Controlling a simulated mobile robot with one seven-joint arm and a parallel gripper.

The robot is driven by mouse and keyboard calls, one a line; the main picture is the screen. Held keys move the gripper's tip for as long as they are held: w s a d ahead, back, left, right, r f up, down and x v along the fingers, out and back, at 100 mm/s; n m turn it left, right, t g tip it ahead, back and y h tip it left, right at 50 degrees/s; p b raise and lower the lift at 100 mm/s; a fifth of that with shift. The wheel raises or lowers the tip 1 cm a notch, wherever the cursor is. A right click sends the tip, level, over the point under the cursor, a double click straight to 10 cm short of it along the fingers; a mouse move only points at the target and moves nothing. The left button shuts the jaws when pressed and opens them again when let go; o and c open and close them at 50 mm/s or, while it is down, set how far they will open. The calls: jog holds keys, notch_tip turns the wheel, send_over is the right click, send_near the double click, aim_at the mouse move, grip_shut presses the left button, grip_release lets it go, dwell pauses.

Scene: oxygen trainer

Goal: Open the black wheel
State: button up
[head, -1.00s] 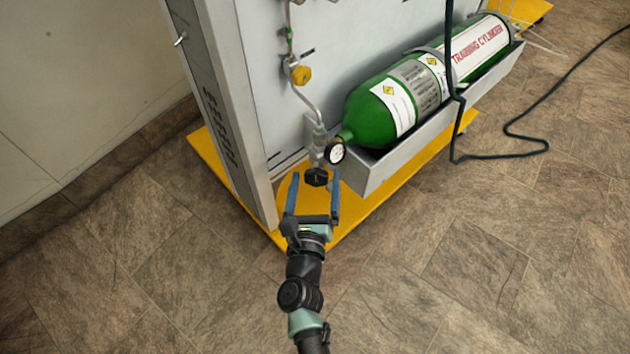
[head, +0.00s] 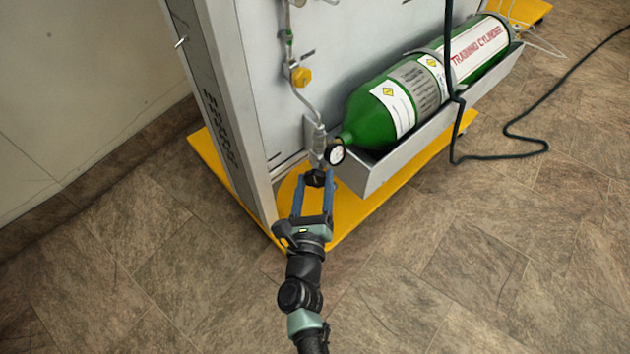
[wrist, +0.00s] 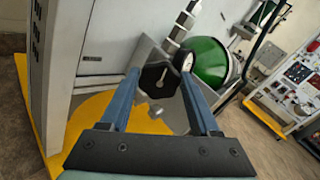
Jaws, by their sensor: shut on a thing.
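The black wheel (head: 316,178) is a small lobed knob at the lower end of the pipe, beside the round gauge (head: 335,154). In the wrist view the fingertips of my gripper (wrist: 160,75) reach the wheel's left and right edges. The wheel's far side is hidden.
A green training cylinder (head: 375,115) lies in a grey tray (head: 385,168) to the right. A yellow knob (head: 301,76) sits higher on the pipe. A dark cable (head: 455,130) hangs at the right. The yellow base (head: 350,210) lies below; the tiled floor in front is clear.

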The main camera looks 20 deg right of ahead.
jog(key=n+p, duration=0.1)
jog(key=n, duration=0.3)
jog(key=shift+n, duration=0.3)
jog(key=n+p, duration=0.1)
jog(key=n, duration=0.3)
jog(key=shift+a+n, duration=0.1)
jog(key=shift+n, duration=0.2)
jog(key=n+p, duration=0.1)
jog(key=n, duration=0.2)
jog(key=shift+f+n, duration=0.1)
jog(key=shift+n, duration=0.2)
jog(key=n+p, duration=0.1)
jog(key=n, duration=0.3)
jog(key=shift+f+n+p, duration=0.1)
jog(key=shift+n+p, duration=0.2)
jog(key=shift+p, duration=0.1)
jog(key=n+p, duration=0.1)
jog(key=n, duration=0.3)
jog(key=n+p, duration=0.1)
jog(key=n, duration=0.3)
jog(key=n+p, duration=0.1)
jog(key=n, duration=0.3)
jog(key=shift+f+n, duration=0.1)
jog(key=shift+n, duration=0.2)
jog(key=shift+s+d+n+p, duration=0.1)
jog(key=shift+n+p, duration=0.05)
jog(key=shift+n, duration=0.9)
jog(key=shift+d+n+p, duration=0.1)
jog(key=shift+n+p, duration=0.05)
jog(key=shift+n, duration=0.9)
